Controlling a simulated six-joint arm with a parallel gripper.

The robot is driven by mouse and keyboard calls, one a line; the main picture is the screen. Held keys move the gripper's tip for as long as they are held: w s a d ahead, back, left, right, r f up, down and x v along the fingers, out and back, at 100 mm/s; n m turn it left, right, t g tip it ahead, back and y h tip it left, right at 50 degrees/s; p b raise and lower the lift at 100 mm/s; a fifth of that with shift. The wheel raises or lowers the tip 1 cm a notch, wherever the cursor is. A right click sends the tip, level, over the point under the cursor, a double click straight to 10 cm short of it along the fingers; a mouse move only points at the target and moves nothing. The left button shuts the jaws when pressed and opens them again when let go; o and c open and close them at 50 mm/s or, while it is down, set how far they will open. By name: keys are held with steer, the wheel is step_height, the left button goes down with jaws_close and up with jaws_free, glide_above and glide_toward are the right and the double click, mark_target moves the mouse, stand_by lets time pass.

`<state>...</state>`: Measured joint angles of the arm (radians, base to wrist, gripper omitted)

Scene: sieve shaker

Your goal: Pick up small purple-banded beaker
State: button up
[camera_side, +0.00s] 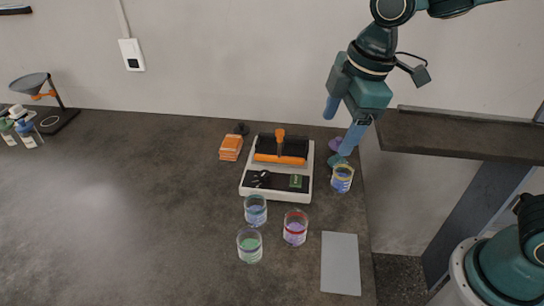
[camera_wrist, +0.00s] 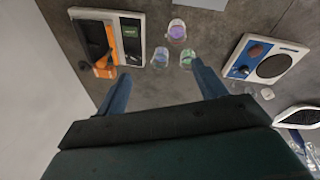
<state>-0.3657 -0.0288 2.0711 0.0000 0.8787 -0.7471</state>
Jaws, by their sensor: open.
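I cannot make out a clear purple band on any beaker. In the side view, a red-banded beaker (camera_side: 295,228) holds purple liquid; a beaker with purple contents also shows in the wrist view (camera_wrist: 177,30). A blue beaker (camera_side: 256,210) and a green beaker (camera_side: 249,245) stand beside it. A beaker with yellow and blue (camera_side: 342,178) stands near the table's right edge. A small purple item (camera_side: 335,144) is partly hidden behind my finger. My gripper (camera_side: 342,122) is open and empty, raised above the table's back right; its fingers also show in the wrist view (camera_wrist: 161,70).
The sieve shaker (camera_side: 247,190) with orange parts stands behind the beakers. An orange stack (camera_side: 230,147) is at its left. A grey sheet (camera_side: 340,263) lies at the front right. A blue-and-white device (camera_wrist: 253,58) shows in the wrist view. The left table is mostly clear.

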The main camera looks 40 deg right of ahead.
steer(key=w+a+f+n+g, duration=0.2)
steer(key=w+a+f+n, duration=0.2)
steer(key=a+f+n, duration=0.4)
steer(key=n+h, duration=0.1)
steer(key=n, duration=0.1)
glide_above(250, 234)
steer(key=s+a, duration=0.1)
steer(key=s, duration=0.1)
step_height(250, 234, down, 6)
step_height(250, 234, down, 8)
steer(key=shift+s+f, duration=0.1)
steer(key=shift+f, duration=0.35)
steer(key=shift+f, duration=0.1)
steer(key=shift+w+a+f, duration=0.1)
steer(key=shift+f, duration=1.15)
steer(key=shift+w+a+f, duration=0.1)
steer(key=shift+f, duration=1.1)
steer(key=c, duration=1.1)
